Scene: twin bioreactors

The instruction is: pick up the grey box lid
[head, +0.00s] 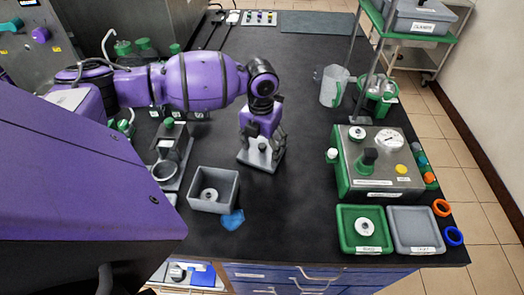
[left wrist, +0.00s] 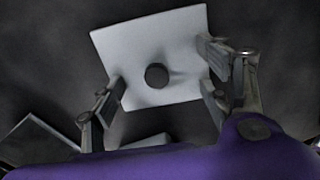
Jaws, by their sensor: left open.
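The grey box lid (head: 245,158) is a flat grey square plate on the black bench. In the left wrist view the lid (left wrist: 125,45) shows a round dark knob (left wrist: 157,75) at its middle. My left gripper (head: 262,147) points down right over the lid. In the left wrist view its open fingers (left wrist: 162,75) stand on both sides of the knob, apart from it. Their height above the lid is hard to tell. The open grey box (head: 233,190) stands to the front left of the lid, with a white ring-shaped piece (head: 209,195) inside. My right gripper is not in view.
A blue cloth-like piece (head: 232,220) lies by the box. A small stand (head: 172,155) is to the left. On the right are a green-sided device (head: 375,182), a green tray (head: 345,238) and a grey tray (head: 410,236). The bench between is clear.

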